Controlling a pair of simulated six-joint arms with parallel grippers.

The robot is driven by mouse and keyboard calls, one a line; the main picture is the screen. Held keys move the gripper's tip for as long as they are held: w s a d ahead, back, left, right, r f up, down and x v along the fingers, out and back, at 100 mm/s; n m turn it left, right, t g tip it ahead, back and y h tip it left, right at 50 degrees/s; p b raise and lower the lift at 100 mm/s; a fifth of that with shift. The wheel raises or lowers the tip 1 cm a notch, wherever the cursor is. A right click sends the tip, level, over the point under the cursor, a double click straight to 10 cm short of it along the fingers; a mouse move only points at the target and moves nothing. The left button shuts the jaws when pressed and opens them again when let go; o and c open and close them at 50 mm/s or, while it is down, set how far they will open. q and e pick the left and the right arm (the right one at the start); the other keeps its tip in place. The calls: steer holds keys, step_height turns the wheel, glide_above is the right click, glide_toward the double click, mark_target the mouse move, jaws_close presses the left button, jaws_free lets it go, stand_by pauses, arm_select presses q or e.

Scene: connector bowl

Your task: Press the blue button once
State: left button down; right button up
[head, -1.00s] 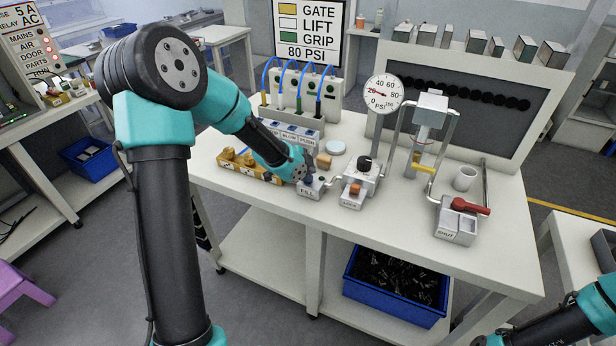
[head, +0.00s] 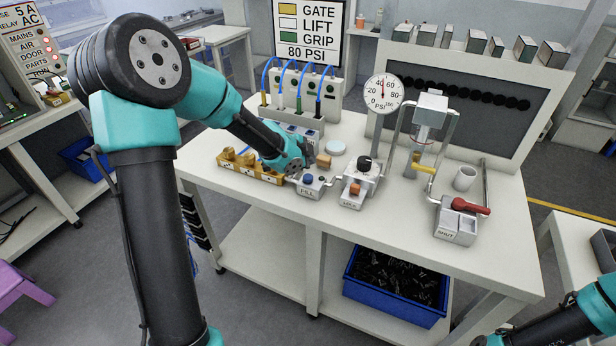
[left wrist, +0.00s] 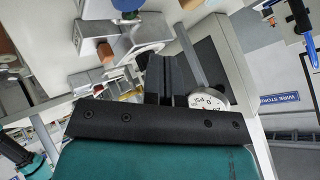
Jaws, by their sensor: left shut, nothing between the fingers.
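The blue button (head: 308,178) sits on top of a small grey box labelled FILL (head: 312,188) near the front of the bench. It is uncovered in the head view and also shows at the top edge of the left wrist view (left wrist: 126,5). My left gripper (head: 308,153) is above and behind the box, apart from the button. Its dark fingers (left wrist: 164,76) are together with nothing between them. The round pressure gauge (head: 383,93) has its needle pointing nearly straight up. My right gripper is out of view; only my right arm shows at lower right.
A box with an orange button (head: 355,189) stands right of the blue-button box, by a regulator with a black knob (head: 365,163). A red lever (head: 470,206) is farther right. The bench front (head: 400,225) is clear.

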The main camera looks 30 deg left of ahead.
arm_select(q)
steer(key=shift+r, duration=0.95)
